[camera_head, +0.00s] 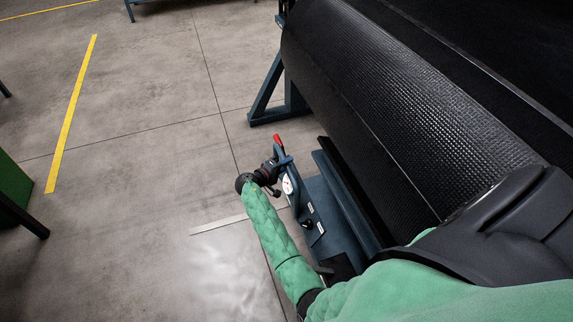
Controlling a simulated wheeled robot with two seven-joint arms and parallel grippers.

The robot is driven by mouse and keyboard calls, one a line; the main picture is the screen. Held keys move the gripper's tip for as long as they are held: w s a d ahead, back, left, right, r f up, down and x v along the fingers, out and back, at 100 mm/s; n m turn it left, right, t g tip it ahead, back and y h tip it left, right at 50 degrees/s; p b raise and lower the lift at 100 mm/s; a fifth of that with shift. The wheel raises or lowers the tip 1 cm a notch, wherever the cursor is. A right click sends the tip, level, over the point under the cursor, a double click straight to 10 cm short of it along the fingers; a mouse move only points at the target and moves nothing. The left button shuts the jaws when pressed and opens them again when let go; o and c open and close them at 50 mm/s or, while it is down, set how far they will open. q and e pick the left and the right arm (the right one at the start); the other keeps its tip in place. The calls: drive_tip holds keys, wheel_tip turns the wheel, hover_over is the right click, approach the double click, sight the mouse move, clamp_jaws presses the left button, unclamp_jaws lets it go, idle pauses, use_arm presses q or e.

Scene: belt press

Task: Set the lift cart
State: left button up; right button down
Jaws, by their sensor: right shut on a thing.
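The blue lift cart (335,228) stands low on the floor, alongside and partly beneath a large black belt roll. Its upright handle (287,165) has a red-tipped lever (278,140) and a round white gauge below. My right gripper (274,172) is at the handle's left side, shut on the handle; the fingertips are small and partly hidden. My green-sleeved right arm reaches up to it from the bottom. The cart's far right side is hidden by the roll and my body. My left gripper is not in view.
The black belt roll (400,100) fills the upper right, with a dark blue support stand (270,95) at its left end. Yellow lines (72,110) mark the concrete floor. A green object (14,192) stands at the left edge. The floor left of the cart is clear.

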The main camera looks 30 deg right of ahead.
drive_tip(key=shift+s+d, duration=0.2)
drive_tip(key=shift+d, duration=0.75)
drive_tip(key=shift+s+d, duration=0.2)
drive_tip(key=shift+d, duration=0.7)
drive_tip(key=shift+s+d, duration=0.1)
drive_tip(key=shift+d, duration=0.05)
drive_tip(key=c, duration=1.2)
unclamp_jaws()
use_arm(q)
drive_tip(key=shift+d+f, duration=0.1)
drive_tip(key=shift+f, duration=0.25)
use_arm(e)
drive_tip(key=shift+a, duration=0.25)
drive_tip(key=b+v, duration=0.1)
drive_tip(key=v, duration=0.6)
drive_tip(key=shift+a+r, duration=0.1)
drive_tip(key=shift+a, duration=0.15)
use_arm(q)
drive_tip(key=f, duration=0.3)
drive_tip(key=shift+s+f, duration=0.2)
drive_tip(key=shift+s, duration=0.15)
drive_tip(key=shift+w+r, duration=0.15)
